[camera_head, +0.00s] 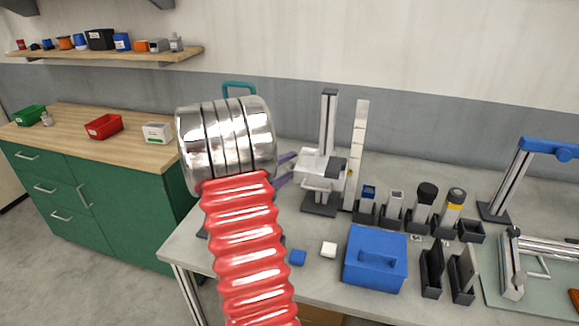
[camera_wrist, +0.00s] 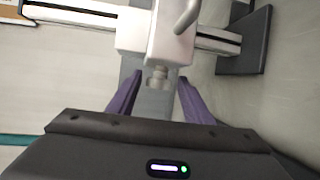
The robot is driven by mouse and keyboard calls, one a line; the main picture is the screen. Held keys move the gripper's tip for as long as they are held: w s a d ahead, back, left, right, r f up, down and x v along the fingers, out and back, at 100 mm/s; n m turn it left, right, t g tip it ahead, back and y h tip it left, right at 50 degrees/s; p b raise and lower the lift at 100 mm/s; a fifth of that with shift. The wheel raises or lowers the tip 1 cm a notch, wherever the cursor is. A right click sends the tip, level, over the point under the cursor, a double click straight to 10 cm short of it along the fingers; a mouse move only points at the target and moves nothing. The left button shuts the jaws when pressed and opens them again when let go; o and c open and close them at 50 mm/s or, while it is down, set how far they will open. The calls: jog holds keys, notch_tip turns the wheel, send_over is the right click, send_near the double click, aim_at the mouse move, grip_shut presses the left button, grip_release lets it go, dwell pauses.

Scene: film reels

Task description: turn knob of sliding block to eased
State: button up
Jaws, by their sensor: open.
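The white sliding block (camera_head: 314,167) sits on an upright column (camera_head: 328,115) with a dark base, on the grey bench. In the wrist view the sliding block (camera_wrist: 165,38) shows from close up, and its small metallic knob (camera_wrist: 157,77) faces me. My gripper (camera_head: 287,169) reaches in from the left of the block, its purple fingers apart. In the wrist view my gripper (camera_wrist: 160,79) is open, one finger on each side of the knob, with visible gaps. Whether the fingertips overlap the knob in depth I cannot tell. The knob's setting marks are not readable.
A tall pale scale strip (camera_head: 359,150) stands just right of the column. My red arm hides part of the bench's left side.

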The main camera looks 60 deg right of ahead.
jog(key=shift+d, duration=0.15)
jog(key=c, duration=1.1)
jog(key=shift+o, duration=0.2)
jog(key=shift+d, duration=0.1)
